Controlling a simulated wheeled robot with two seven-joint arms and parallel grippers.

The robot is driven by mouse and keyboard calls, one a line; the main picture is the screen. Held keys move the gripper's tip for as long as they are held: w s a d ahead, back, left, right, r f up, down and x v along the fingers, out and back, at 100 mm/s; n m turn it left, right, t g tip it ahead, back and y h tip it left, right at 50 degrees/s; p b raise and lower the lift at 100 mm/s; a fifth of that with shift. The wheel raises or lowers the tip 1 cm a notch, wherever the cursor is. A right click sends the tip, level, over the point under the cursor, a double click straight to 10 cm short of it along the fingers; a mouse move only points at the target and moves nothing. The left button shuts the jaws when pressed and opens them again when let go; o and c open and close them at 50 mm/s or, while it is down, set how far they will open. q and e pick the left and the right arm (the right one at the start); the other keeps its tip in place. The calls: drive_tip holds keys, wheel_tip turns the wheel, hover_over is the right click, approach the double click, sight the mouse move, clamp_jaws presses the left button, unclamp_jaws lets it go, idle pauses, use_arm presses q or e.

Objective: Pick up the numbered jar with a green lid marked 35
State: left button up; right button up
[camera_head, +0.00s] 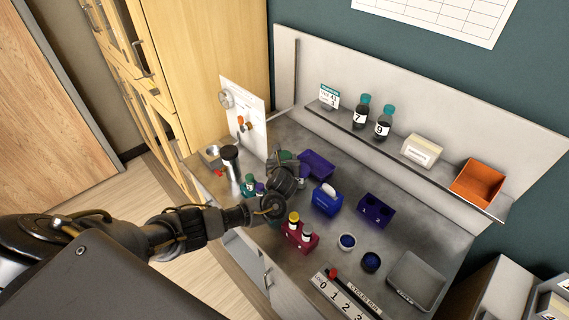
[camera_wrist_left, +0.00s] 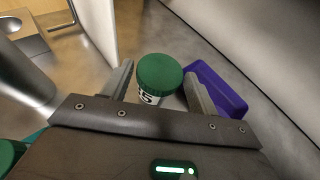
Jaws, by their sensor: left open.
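A jar with a green lid (camera_wrist_left: 159,74) stands upright on the bench between the fingers of my left gripper (camera_wrist_left: 158,92). Its white label shows a 5, and the digit before it is partly hidden. In the head view a bit of the green lid (camera_head: 286,155) shows behind my left gripper (camera_head: 290,172), which covers most of the jar. My left gripper is open, with one finger on each side of the jar. I cannot tell whether either finger touches it. My right gripper is in neither view.
A purple bin (camera_head: 317,164) stands close to the right of the jar. A dark cylinder (camera_head: 230,160) and a white upright panel (camera_head: 244,108) are to the left. A shelf (camera_head: 400,150) runs along the back.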

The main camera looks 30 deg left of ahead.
use_arm(q)
drive_tip(key=shift+w+a+f, duration=0.25)
drive_tip(key=shift+w+f, duration=0.05)
drive_tip(key=shift+w, duration=0.25)
drive_tip(key=shift+c, duration=0.2)
drive_tip(key=c, duration=0.6)
drive_tip(key=shift+r, duration=0.1)
